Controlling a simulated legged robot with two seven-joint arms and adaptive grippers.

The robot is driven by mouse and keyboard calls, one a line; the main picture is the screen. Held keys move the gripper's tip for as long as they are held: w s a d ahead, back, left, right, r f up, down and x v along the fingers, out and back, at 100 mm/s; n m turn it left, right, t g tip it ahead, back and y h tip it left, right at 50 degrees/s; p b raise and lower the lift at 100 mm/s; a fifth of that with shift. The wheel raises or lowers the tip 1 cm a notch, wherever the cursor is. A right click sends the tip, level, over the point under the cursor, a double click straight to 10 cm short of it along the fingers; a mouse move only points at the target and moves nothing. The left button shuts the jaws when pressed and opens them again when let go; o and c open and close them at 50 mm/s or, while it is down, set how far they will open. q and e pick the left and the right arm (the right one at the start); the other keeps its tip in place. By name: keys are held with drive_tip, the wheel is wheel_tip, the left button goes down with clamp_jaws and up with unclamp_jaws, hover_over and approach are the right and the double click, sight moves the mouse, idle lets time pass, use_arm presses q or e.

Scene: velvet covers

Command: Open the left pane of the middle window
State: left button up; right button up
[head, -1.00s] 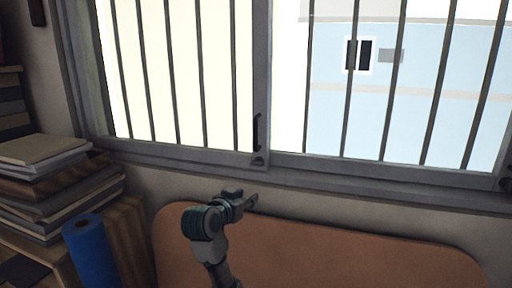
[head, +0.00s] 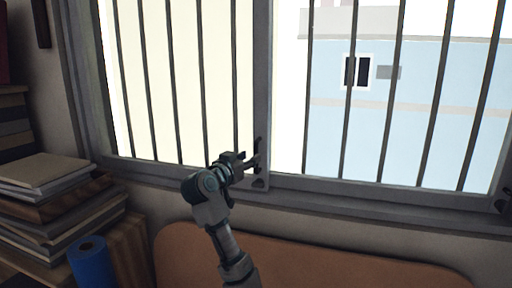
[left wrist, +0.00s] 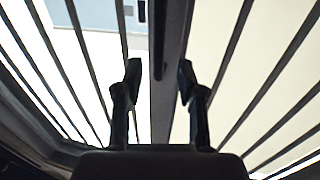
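The window's left pane (head: 185,85) has cream light behind its bars, and its grey frame edge (head: 262,90) stands at the middle of the head view. A dark upright handle (head: 258,146) sits low on that edge, partly hidden by my left gripper (head: 254,165). In the left wrist view my left gripper (left wrist: 160,85) is open, its two dark fingers apart. The handle (left wrist: 158,40) shows as a dark upright bar beyond and between the fingertips, with no clear contact. My right gripper is not in view.
The right pane (head: 330,120) shows a pale blue building. Stacked books (head: 50,190) and a blue roll (head: 90,262) stand at the lower left. An orange-brown rounded panel (head: 330,262) is below the sill (head: 400,212). Dark upright bars cross the window.

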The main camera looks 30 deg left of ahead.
sight(255, 153)
use_arm(q)
drive_tip(key=w+p, duration=0.1)
drive_tip(key=w, duration=0.3)
drive_tip(key=shift+w+r, duration=0.1)
drive_tip(key=shift+r, duration=0.05)
drive_tip(key=shift+w+p, duration=0.3)
drive_tip(key=shift+w, duration=0.2)
clamp_jaws()
